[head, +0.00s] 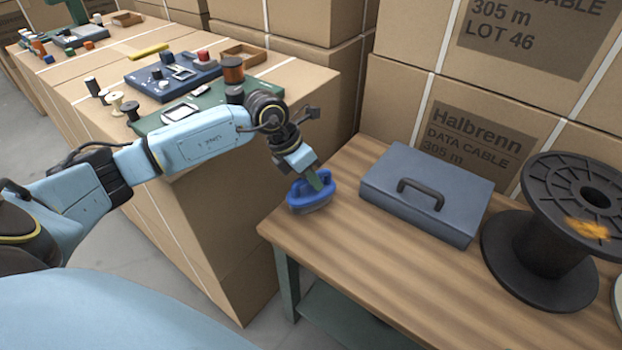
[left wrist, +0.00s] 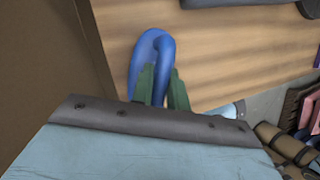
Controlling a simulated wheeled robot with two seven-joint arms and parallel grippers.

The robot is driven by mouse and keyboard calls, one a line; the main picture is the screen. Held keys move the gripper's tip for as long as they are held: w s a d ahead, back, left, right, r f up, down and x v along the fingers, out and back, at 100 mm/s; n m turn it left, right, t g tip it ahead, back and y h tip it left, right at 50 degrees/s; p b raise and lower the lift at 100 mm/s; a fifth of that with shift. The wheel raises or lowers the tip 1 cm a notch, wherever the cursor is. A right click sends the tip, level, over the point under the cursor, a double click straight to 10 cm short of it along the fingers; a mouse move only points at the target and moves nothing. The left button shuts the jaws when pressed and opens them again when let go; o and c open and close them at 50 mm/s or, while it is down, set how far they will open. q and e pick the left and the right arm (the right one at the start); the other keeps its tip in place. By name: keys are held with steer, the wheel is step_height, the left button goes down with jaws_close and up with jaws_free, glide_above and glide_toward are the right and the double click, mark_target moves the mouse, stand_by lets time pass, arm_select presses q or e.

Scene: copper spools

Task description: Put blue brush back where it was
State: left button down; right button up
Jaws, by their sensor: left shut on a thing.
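The blue brush (head: 311,194) is at the left end of the wooden table (head: 370,262), near its corner. It has a blue handle and body with a greyish underside. My left gripper (head: 318,183) is shut on the brush handle from above. The brush seems to be at or just above the tabletop; I cannot tell whether it touches. In the left wrist view the blue brush (left wrist: 152,48) shows as a rounded blue loop beyond the green fingertips (left wrist: 162,88). My right gripper is not in view.
A grey metal box (head: 428,190) with a dark handle stands right of the brush. A large black spool (head: 548,245) stands at the table's right. The table's front middle is clear.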

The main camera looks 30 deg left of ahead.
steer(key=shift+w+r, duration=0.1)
arm_select(q)
steer(key=c, duration=1.4)
jaws_free()
steer(key=shift+o, duration=0.2)
